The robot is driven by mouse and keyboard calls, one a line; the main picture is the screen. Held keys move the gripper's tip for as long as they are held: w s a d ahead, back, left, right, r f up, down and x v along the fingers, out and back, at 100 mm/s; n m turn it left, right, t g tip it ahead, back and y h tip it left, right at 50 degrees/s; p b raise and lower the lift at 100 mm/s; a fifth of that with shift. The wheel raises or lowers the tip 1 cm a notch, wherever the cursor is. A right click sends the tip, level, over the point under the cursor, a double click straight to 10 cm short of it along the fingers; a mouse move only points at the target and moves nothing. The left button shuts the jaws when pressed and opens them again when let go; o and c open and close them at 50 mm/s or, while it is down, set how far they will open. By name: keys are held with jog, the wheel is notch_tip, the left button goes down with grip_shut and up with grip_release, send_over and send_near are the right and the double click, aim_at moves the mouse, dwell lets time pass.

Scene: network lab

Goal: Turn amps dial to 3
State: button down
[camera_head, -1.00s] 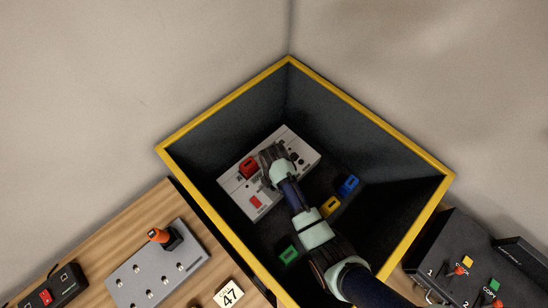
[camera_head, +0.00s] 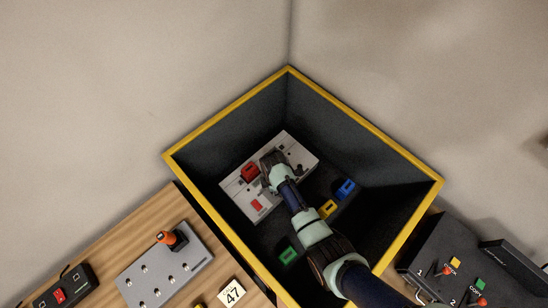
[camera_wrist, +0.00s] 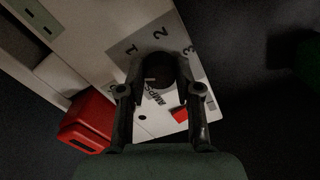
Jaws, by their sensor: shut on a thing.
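The amps dial (camera_wrist: 160,72) is a dark round knob on a light grey panel, with "AMPS" printed beside it. The numbers 1, 2 and 3 run along a darker grey patch around it in the wrist view. My gripper (camera_wrist: 158,90) is shut on the dial, one finger on each side. The fingers hide much of the knob, and I cannot tell which number it points to. In the head view the panel (camera_head: 240,205) lies inside the yellow-rimmed bin, and my gripper (camera_head: 271,165) covers the dial there.
The dark bin's yellow rim (camera_head: 225,120) surrounds the panel and my arm. Red block-like part (camera_head: 250,172) sits on the panel near my gripper. Yellow (camera_head: 327,209), blue (camera_head: 345,189) and green (camera_head: 289,255) pieces lie in the bin. A wooden bench with a grey switch box (camera_head: 165,265) stands left.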

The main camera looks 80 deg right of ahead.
jog(key=m+p, duration=0.2)
jog(key=m, duration=0.2)
jog(key=shift+r+m, duration=0.15)
jog(key=shift+m, duration=0.15)
jog(key=m+p, duration=0.1)
jog(key=m, duration=0.2)
jog(key=shift+m, duration=0.4)
jog(key=m+p, duration=0.1)
jog(key=m, duration=0.7)
jog(key=shift+p, duration=0.35)
jog(key=m, duration=0.7)
jog(key=shift+p, duration=0.3)
jog(key=m, duration=0.6)
jog(key=shift+m, duration=0.4)
